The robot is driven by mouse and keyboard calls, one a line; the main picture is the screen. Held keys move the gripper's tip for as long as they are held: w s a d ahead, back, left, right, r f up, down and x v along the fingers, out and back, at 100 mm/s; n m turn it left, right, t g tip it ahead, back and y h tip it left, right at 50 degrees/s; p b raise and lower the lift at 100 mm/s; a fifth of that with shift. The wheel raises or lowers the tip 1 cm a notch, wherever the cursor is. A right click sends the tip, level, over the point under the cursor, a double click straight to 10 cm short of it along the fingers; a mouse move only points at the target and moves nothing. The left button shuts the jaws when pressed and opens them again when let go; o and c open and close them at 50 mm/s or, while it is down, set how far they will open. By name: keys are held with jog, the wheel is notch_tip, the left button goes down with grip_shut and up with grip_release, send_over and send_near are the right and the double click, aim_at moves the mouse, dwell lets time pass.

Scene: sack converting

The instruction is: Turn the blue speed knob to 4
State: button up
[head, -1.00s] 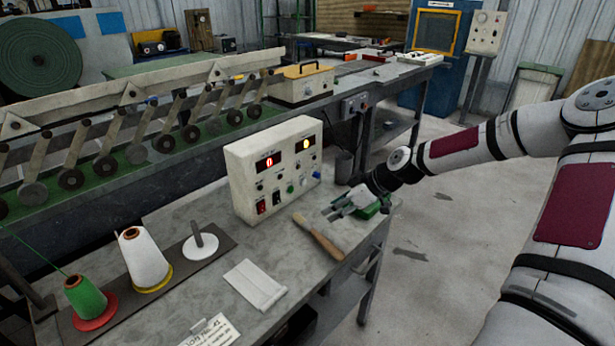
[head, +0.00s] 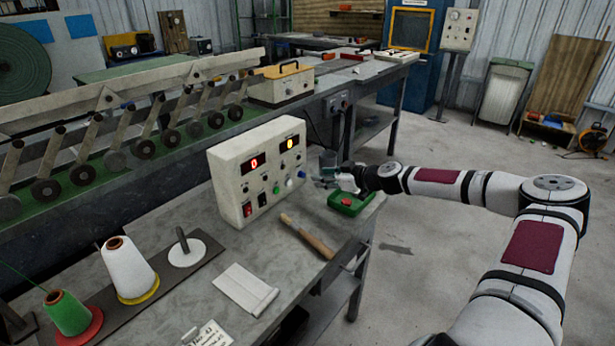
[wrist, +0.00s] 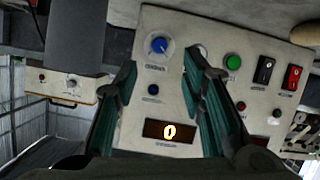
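The control box (head: 240,190) is a cream box with two lit displays, standing on the grey bench. The blue speed knob (wrist: 158,45) sits on a pale round dial in the wrist view; its scale is too small to read. The knob also shows at the box's right side in the head view (head: 302,173). The yellow display (wrist: 170,131) on the knob's side of the panel reads 0. My gripper (wrist: 161,60) is open and empty, its fingertips on either side of the knob in the picture. It appears apart from the panel, and I see no contact.
A wooden-handled tool (head: 308,238) lies before the box. The panel also carries a green button (wrist: 233,62), a black switch (wrist: 264,69) and a red switch (wrist: 292,77). Thread cones (head: 128,268) stand at left.

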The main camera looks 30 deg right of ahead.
aim_at(304, 175)
jog(key=x, duration=0.7)
jog(key=shift+w+f, duration=0.15)
jog(key=shift+w, duration=0.15)
jog(key=shift+a, duration=0.1)
grip_shut()
